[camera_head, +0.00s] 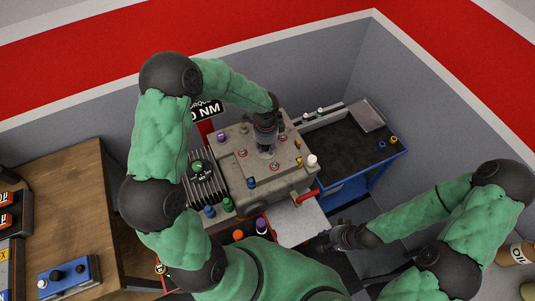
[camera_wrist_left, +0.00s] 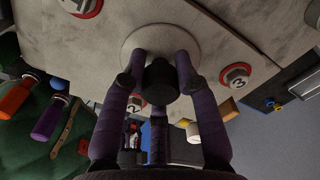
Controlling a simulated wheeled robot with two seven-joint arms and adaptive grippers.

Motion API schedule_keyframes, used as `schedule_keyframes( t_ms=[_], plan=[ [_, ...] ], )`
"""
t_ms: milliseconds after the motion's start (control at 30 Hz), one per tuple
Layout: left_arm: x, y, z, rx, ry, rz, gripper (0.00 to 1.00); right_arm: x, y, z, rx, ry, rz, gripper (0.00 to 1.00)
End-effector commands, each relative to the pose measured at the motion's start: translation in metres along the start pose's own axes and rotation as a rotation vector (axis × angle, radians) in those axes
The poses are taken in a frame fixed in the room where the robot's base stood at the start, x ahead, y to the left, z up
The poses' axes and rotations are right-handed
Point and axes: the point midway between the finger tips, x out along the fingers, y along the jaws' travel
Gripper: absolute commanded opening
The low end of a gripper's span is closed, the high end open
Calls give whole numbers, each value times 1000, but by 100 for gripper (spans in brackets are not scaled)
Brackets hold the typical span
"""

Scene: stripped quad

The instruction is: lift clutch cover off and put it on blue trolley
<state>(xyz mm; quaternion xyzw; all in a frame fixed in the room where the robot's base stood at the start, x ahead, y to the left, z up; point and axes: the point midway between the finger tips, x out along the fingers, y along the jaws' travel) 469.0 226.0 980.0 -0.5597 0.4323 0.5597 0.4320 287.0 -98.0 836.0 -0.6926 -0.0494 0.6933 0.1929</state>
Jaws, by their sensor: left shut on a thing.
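The clutch cover appears to be the grey plate (camera_head: 236,165) with numbered red-ringed bolts on top of the engine block. My left gripper (camera_head: 266,150) is above its middle. In the left wrist view, the purple fingers (camera_wrist_left: 160,75) close around a black knob (camera_wrist_left: 160,82) on a pale round base (camera_wrist_left: 150,42). Whether the plate is raised or seated is not clear. The blue trolley (camera_head: 388,160) stands right of the engine, its dark top mostly bare. My right gripper (camera_head: 342,238) is at the engine's front right, apart from it; its finger opening cannot be made out.
A grey tray (camera_head: 367,115) lies at the trolley's back right, with small blue and yellow items near its right edge. A pale board (camera_head: 300,222) is in front of the engine. A wooden bench (camera_head: 75,185) stands at the left. Grey walls enclose the back and right.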

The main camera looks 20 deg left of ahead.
Motion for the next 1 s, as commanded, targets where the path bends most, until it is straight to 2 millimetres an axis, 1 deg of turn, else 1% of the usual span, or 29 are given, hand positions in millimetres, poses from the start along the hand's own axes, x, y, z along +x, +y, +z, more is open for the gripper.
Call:
schedule_keyframes(
  t_ms=[167,267,367,433,567,700,767,800,1000],
  plan=[
    [-2,-1,0,0,1,-2,0,0,0,0,0,0,0,40],
    [-10,-2,0,0,1,-5,0,-1,0,0,0,0,0,40],
    [-23,-2,0,-1,1,-6,0,-2,-1,0,0,0,0,40],
    [-37,-2,0,0,1,-8,0,-4,-1,0,0,0,0,40],
    [-58,19,-3,1,1,-6,0,-5,-2,0,0,0,0,40],
    [-86,43,-6,3,1,-7,0,-8,-3,0,0,0,0,40],
    [-97,53,-7,3,2,-7,0,-9,-3,0,0,0,0,40],
    [-99,63,-9,2,1,-4,0,-8,-3,0,0,0,0,40],
    [-115,101,-13,3,1,-4,0,-9,-3,0,0,0,0,40]
  ],
)
